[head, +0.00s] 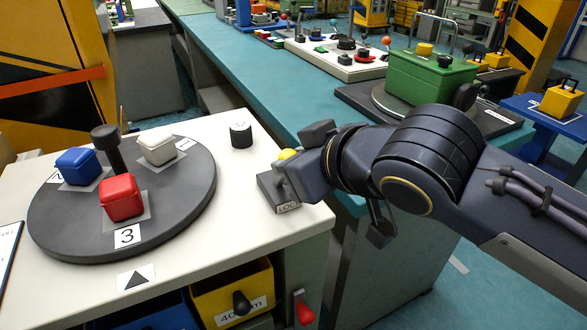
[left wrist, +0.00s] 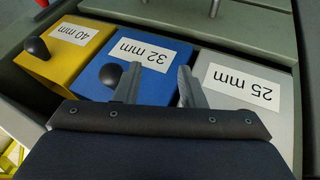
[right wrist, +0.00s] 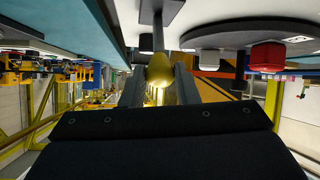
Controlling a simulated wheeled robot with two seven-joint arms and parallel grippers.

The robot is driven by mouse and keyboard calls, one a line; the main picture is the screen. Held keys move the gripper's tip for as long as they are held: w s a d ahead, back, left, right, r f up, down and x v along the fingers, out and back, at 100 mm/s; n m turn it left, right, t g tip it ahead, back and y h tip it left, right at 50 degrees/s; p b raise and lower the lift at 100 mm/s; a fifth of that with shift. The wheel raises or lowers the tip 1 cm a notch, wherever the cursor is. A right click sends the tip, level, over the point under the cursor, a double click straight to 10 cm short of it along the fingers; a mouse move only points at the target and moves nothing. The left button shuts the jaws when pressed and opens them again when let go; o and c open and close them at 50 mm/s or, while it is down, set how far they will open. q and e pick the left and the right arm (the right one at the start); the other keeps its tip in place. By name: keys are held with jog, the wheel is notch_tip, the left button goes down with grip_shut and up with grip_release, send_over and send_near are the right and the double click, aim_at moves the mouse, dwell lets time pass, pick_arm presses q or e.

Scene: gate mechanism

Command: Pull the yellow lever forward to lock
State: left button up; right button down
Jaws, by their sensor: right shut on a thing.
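The yellow lever shows in the head view as a yellow knob (head: 287,154) at the right edge of the white table, mostly hidden by my right gripper. Its dark base (head: 268,190) bears a partly covered label that seems to read LOCK. In the right wrist view, which looks upside down, the yellow knob (right wrist: 160,70) is between the fingers of my right gripper (right wrist: 160,85), on a dark rod. The right gripper is shut on it. My left gripper (left wrist: 160,85) is open and empty above the labelled drawers; it is not in the head view.
A dark turntable (head: 190,205) with blue (head: 78,166), red (head: 121,197) and white (head: 158,149) blocks stands left of the lever. A black cylinder (head: 241,135) stands behind. Drawers in yellow (left wrist: 65,52), blue (left wrist: 145,65) and grey (left wrist: 245,90) sit below the left gripper.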

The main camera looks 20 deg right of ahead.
dwell(0.4)
jog(key=c, duration=1.1)
grip_release()
jog(key=p+v, duration=0.1)
jog(key=v, duration=0.7)
jog(key=shift+p, duration=0.3)
jog(key=shift+f, duration=0.1)
